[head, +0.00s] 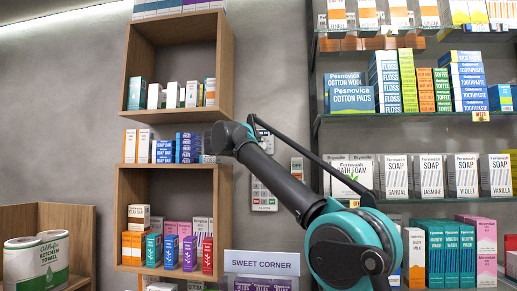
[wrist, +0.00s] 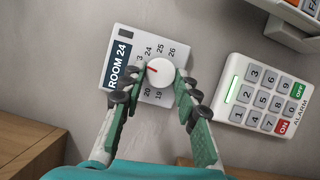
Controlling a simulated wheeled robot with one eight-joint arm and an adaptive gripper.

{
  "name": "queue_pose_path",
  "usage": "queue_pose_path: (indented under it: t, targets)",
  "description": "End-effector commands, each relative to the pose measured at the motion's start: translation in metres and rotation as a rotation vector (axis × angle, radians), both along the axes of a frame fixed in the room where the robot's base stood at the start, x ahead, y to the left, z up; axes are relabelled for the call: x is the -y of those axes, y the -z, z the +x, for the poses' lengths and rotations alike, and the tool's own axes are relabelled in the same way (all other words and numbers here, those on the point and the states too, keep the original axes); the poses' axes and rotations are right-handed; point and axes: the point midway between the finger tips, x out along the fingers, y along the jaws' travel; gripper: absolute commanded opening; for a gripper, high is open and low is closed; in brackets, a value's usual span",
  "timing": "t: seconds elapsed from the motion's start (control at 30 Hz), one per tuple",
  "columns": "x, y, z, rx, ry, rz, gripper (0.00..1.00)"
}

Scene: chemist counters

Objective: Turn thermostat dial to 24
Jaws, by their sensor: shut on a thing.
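The thermostat is a white wall panel with a dark "ROOM 24" display; it shows in the wrist view (wrist: 127,45) and, mostly hidden behind my arm, in the head view (head: 263,130). Its round white dial (wrist: 161,72) has a red mark pointing left, slightly below the partly covered number that ends in 3. The 24 is printed further clockwise, above left of the dial. The 25, 26, 19 and 20 also show; other numbers are hidden by my left finger. My gripper (wrist: 160,80) is shut on the dial, one finger on each side.
An alarm keypad (wrist: 265,98) is mounted close beside the thermostat in the wrist view; it is below it in the head view (head: 264,194). Wooden box shelves (head: 124,205) stand left and stocked glass shelves (head: 420,115) right. A "SWEET CORNER" sign (head: 262,263) is below.

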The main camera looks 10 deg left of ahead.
Motion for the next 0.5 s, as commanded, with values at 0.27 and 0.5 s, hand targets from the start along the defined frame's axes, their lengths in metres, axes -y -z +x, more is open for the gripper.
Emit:
queue_pose_path:
  t: [0.27,0.5]
  targets:
    - [0.0005,-0.0023,0.0001,0.006,0.002,0.257,0.02]
    - [0.001,-0.0037,0.0001,0.013,0.003,0.443,0.02]
